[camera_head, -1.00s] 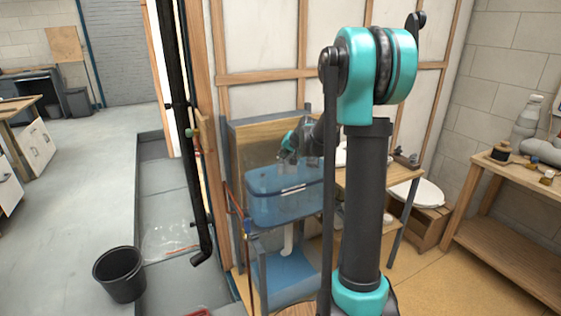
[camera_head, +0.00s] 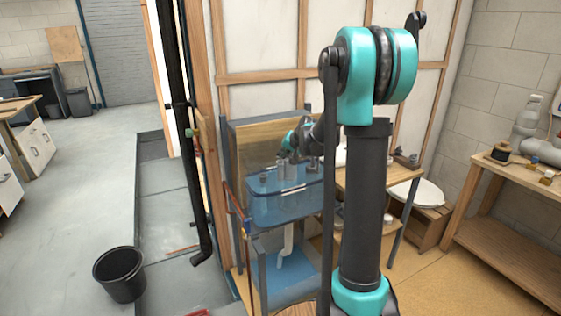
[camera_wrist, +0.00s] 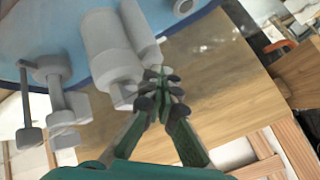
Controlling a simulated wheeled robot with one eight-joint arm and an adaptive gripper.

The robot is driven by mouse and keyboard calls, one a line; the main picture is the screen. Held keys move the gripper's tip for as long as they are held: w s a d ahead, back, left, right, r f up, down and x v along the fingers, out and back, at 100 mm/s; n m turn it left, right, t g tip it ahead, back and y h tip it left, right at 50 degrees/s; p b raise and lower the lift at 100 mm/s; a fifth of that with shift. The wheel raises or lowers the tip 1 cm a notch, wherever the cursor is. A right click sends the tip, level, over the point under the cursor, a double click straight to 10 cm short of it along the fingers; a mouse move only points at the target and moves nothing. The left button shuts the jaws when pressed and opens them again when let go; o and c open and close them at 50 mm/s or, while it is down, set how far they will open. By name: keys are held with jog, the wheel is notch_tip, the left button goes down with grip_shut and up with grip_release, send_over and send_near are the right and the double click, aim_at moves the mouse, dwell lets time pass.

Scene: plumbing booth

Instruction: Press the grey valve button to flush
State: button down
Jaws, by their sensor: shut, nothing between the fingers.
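A see-through blue cistern (camera_head: 283,208) stands on a frame against the booth wall in the head view. In the wrist view, its blue inside (camera_wrist: 70,22) shows at the top, with a thick light grey valve cylinder (camera_wrist: 105,40) in it. I cannot clearly tell the button from the rest of the valve. My gripper (camera_wrist: 163,78) is shut and empty, its fingertips beside the lower right end of the grey valve parts. Contact cannot be told. In the head view the fingers are too small to make out.
Another grey fitting (camera_wrist: 55,85) with arms stands left of the valve cylinder. A wooden panel (camera_wrist: 215,75) lies to the right of the fingers. A white toilet seat (camera_head: 425,192) and a workbench (camera_head: 505,192) are at the right. A black bucket (camera_head: 120,277) stands on the floor.

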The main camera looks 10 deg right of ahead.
jog(key=shift+r, duration=3.2)
